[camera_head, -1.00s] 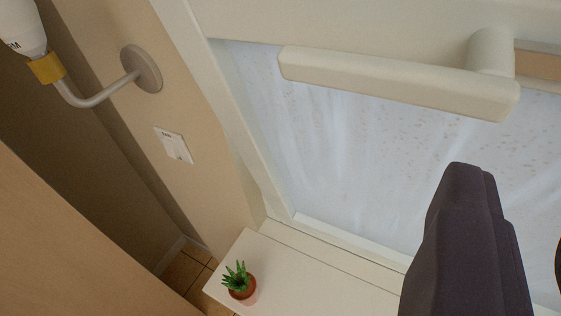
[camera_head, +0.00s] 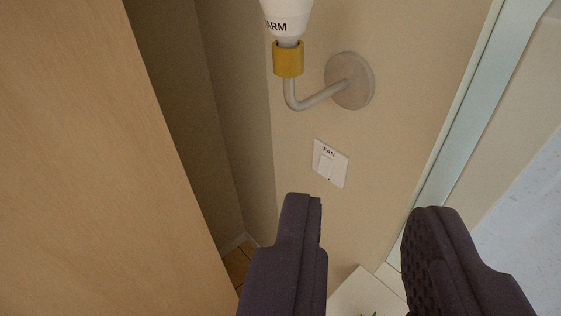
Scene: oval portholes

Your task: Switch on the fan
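A small white wall switch (camera_head: 329,164) labelled FAN is on the beige wall, near the middle of the view. It has a rocker on its plate; which way it is set is too small to tell. My gripper (camera_head: 362,208) is in the lower part of the view, with two dark fingers set wide apart and nothing between them. The fingertips show just below the switch in the picture, and the left one appears close beneath the plate. I see no contact with the switch. No fan is in view.
A wooden panel (camera_head: 120,180) fills the left. A window frame (camera_head: 485,100) is at right.

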